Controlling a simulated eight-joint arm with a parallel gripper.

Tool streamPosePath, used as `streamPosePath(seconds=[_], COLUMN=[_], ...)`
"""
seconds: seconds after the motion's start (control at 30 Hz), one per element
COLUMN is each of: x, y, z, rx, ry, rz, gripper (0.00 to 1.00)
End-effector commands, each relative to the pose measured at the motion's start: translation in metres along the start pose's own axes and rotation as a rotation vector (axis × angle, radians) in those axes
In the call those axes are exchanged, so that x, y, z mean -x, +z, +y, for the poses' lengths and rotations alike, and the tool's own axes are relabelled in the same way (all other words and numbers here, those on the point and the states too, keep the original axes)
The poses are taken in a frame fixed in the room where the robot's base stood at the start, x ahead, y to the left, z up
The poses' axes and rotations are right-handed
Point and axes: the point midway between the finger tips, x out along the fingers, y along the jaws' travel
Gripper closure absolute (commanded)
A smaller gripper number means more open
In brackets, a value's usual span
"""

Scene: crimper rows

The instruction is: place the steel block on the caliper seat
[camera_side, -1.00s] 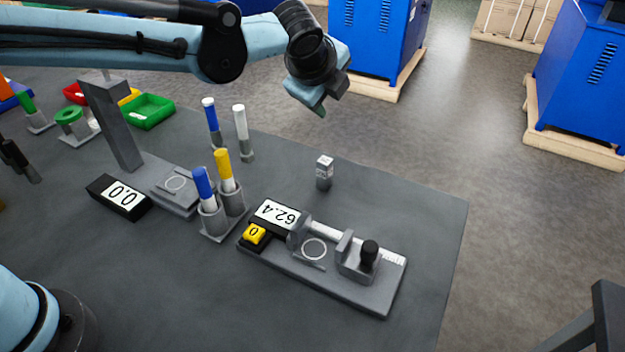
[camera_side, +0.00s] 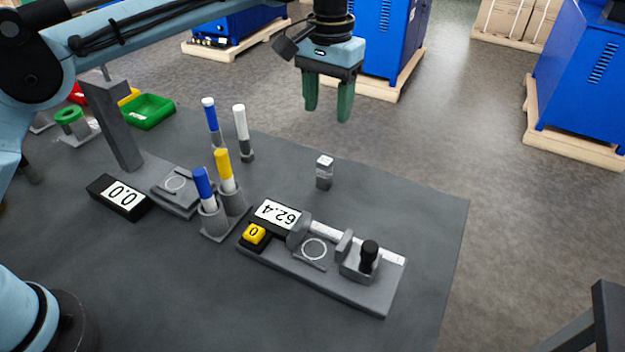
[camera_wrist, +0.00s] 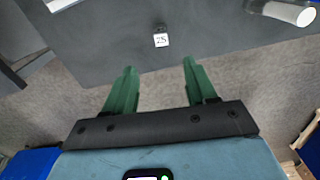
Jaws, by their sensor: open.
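The steel block (camera_side: 324,172) is a small grey upright block with a pale labelled top, standing on the dark table behind the caliper. In the wrist view the steel block (camera_wrist: 161,38) shows its white label beyond the fingertips. The caliper seat (camera_side: 314,249) is a ringed spot between the jaws of the grey caliper fixture (camera_side: 335,285), and nothing rests on it. My gripper (camera_side: 328,112) has green fingers pointing down, open and empty, above and behind the block. In the wrist view my gripper (camera_wrist: 158,72) is apart from the block.
A marker holder (camera_side: 222,220) with blue and yellow markers stands left of the caliper. A blue marker (camera_side: 211,118) and a white marker (camera_side: 241,125) stand behind it. A grey height gauge (camera_side: 115,130) and green tray (camera_side: 148,111) are further left. The table right of the block is clear.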

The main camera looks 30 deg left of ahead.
Motion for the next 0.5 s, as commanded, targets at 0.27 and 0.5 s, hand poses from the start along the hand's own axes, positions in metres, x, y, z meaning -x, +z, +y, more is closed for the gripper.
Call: streamPosePath(seconds=[0.27, 0.5], x=[-0.031, -0.056], y=[0.000, 0.000], z=[0.000, 0.000], rx=[-0.004, -0.005], ry=[-0.001, -0.002], rz=[0.002, 0.003], gripper=[0.44, 0.44])
